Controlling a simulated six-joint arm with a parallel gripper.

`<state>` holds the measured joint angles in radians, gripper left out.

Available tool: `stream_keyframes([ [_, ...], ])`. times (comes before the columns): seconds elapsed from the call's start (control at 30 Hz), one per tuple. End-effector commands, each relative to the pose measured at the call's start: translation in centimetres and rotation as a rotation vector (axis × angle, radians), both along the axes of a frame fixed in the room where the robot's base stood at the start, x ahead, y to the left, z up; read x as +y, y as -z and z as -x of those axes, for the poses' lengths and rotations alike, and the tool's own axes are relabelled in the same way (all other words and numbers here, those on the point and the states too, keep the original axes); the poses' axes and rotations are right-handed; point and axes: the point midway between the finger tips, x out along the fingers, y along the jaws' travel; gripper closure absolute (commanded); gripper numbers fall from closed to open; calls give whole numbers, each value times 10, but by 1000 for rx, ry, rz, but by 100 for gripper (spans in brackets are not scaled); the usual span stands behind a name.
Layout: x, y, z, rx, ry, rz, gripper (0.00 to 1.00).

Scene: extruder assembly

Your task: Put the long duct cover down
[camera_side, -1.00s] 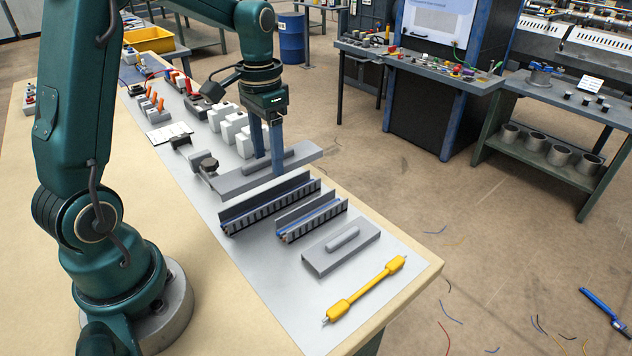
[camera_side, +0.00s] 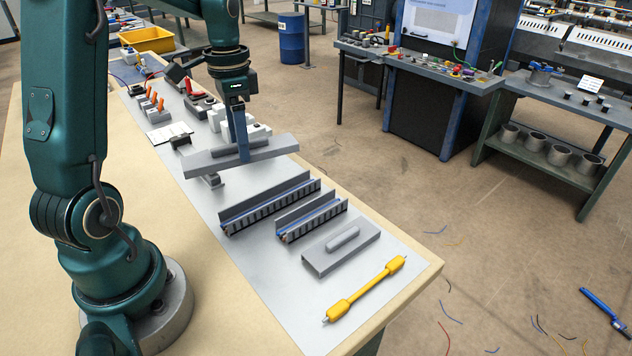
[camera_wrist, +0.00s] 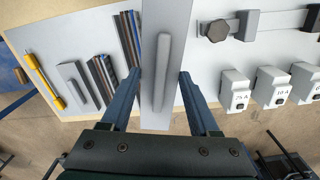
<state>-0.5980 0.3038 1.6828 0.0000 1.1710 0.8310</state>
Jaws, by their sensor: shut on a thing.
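The long duct cover (camera_side: 205,164) is a grey flat strip with a raised grip bar along its top. My gripper (camera_side: 243,155) is shut on it near its middle and appears to hold it above the mat, beyond the long duct. In the wrist view, the cover (camera_wrist: 181,30) lies between the two fingers of my gripper (camera_wrist: 160,76). The long slotted duct (camera_side: 268,204), with blue wires in it, lies uncovered on the mat. The far finger is partly hidden in the side view.
A shorter wired duct (camera_side: 312,219), a short duct cover (camera_side: 341,250) and a yellow tool (camera_side: 365,290) lie toward the front. White breaker blocks (camera_side: 258,130) and a rail (camera_side: 212,181) are near the held cover. Bare mat (camera_side: 270,270) shows left of the ducts.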

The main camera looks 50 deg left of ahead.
Motion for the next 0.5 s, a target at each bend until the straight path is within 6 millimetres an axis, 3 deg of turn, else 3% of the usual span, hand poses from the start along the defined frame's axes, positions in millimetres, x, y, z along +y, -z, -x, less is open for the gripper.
stream_keyframes([
  [0.03,15,-2,9,-2,-17,-1,96],
  [0.2,55,-6,40,-6,-77,-2,96],
  [0.5,87,-10,71,-12,-222,-10,96],
])
